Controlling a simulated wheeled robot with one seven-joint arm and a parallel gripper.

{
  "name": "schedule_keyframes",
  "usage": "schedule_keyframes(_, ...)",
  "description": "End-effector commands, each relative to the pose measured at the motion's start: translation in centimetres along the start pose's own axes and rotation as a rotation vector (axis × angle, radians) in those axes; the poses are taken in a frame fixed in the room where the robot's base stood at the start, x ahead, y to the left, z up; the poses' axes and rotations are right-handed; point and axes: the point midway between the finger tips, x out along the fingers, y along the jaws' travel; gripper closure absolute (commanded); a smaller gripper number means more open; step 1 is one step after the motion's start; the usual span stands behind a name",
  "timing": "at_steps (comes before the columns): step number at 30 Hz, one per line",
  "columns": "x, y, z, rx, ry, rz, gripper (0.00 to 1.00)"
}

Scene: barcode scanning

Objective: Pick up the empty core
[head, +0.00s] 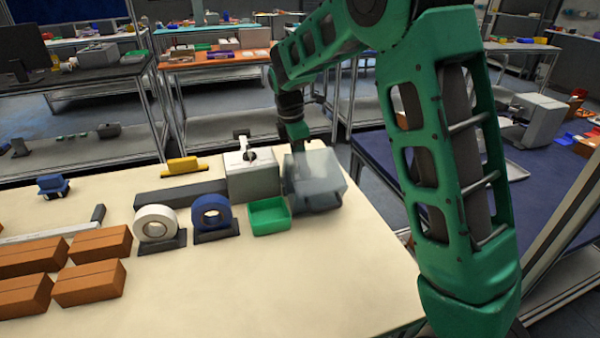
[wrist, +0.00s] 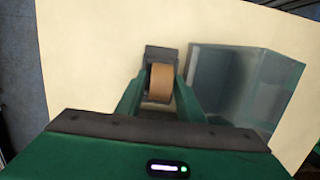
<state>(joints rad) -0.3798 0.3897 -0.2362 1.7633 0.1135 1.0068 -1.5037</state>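The empty core is a brown cardboard ring (wrist: 161,80) standing on edge in a dark holder (wrist: 162,52) on the pale table. In the wrist view, the two green fingers of my gripper (wrist: 161,88) reach down on either side of the core, with narrow dark gaps between them and it. The gripper looks open around the core; contact is not clear. In the head view, my gripper (head: 298,138) is behind a translucent bin (head: 318,172), which hides the fingertips and the core.
The translucent bin (wrist: 245,85) stands close to the right finger. A grey box device (head: 252,180) and a green tray (head: 269,216) are nearby. White (head: 155,223) and blue (head: 211,214) tape rolls stand left of the tray. Brown boxes (head: 90,283) lie farther left. The table's front right is clear.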

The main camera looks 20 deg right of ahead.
Motion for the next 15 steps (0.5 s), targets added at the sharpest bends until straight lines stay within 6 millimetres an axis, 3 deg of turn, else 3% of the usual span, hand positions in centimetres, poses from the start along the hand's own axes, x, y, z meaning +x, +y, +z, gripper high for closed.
schedule_keyframes(6, 0.06, 0.0, -0.02, -0.001, 0.0, 0.0, 0.66)
schedule_keyframes(10, 0.06, 0.0, -0.02, -0.001, 0.0, 0.0, 0.97)
schedule_keyframes(15, 0.05, 0.0, -0.02, -0.001, 0.0, 0.0, 0.97)
